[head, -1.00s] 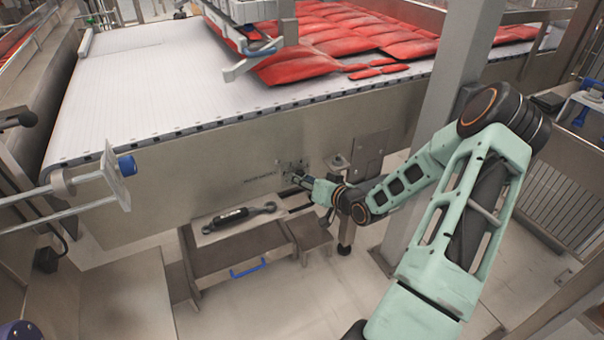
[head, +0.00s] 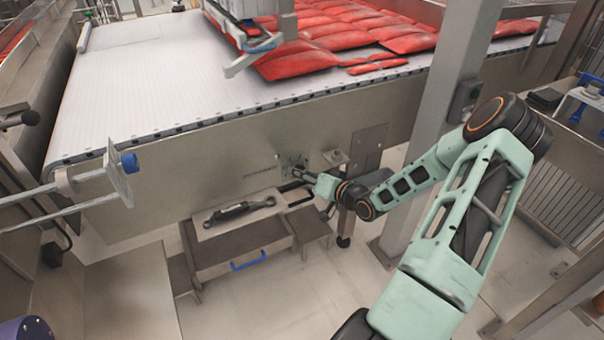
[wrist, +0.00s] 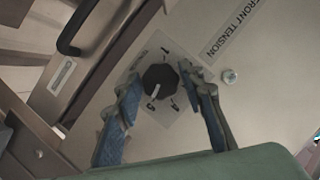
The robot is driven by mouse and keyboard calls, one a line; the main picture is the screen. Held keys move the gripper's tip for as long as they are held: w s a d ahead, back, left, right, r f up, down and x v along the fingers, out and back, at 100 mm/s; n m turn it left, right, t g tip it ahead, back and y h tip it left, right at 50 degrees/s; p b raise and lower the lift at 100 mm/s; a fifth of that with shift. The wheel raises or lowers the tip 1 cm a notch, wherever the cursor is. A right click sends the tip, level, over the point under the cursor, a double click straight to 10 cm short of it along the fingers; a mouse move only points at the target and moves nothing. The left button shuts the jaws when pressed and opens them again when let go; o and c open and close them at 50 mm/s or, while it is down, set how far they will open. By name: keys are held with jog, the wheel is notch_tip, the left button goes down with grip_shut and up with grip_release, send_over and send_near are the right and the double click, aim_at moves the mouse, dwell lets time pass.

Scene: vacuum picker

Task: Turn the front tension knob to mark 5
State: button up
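The front tension knob (wrist: 160,79) is black and round with a white pointer line, on a pale dial plate (wrist: 165,50) in the wrist view. My gripper (wrist: 160,78) is open, with one blue-padded finger on each side of the knob. Gaps show between fingers and knob; I cannot tell the depth. In the head view my gripper (head: 299,175) is at the dial plate on the machine's side panel; the knob is hardly discernible.
Below the panel are a steel stand with a blue-handled drawer (head: 248,262) and a dark tool (head: 240,210) on top. A steel post (head: 440,110) stands beside my arm. Red packs (head: 350,30) lie on the white belt.

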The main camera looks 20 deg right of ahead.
jog(key=shift+o, duration=1.1)
jog(key=v, duration=1.2)
